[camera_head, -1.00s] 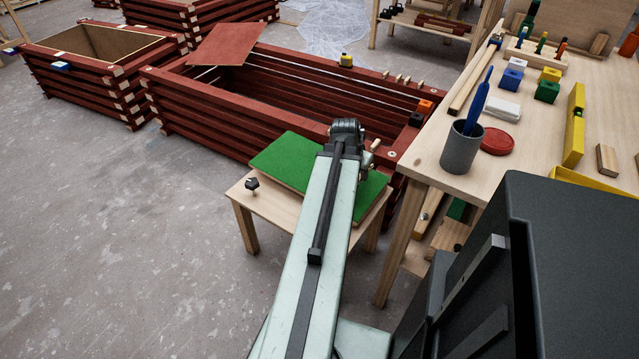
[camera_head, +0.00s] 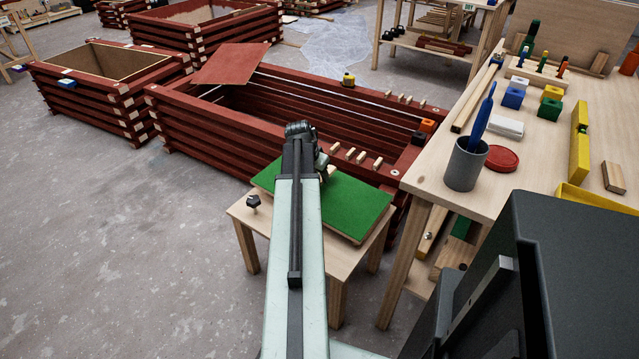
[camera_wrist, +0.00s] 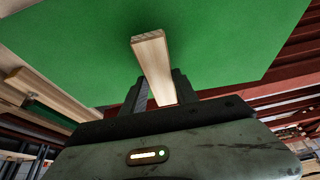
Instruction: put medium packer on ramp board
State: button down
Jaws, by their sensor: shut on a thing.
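A pale wooden block, the packer (camera_wrist: 154,68), is held between the two dark fingers of my gripper (camera_wrist: 160,90) in the wrist view. Its far end sticks out past the fingertips over a green board. In the head view my gripper (camera_head: 322,168) is above the back of this green board (camera_head: 352,206), partly hidden by my arm. The green board, with a wooden edge, lies on a small wooden table (camera_head: 262,228). I cannot tell whether the block touches the board. A flat red board (camera_head: 232,64) leans across the corner of the red batten frame.
The red batten frame (camera_head: 195,122) stands just behind the small table, with several pale blocks on its near rail. A black knob (camera_head: 253,201) is on the table's left corner. The workbench (camera_head: 540,150) on the right holds a grey cup (camera_head: 464,166) and coloured blocks. Floor at left is clear.

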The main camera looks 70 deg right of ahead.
notch_tip(320, 180, down, 4)
jog(key=b, duration=0.3)
jog(key=shift+r, duration=0.3)
jog(key=c, duration=0.9)
grip_release()
jog(key=shift+f, duration=0.1)
jog(key=shift+c, duration=0.2)
jog(key=p+v, duration=1.1)
jog(key=v, duration=0.1)
jog(key=shift+s+r, duration=0.1)
jog(key=shift+r, duration=0.15)
jog(key=shift+f, duration=0.15)
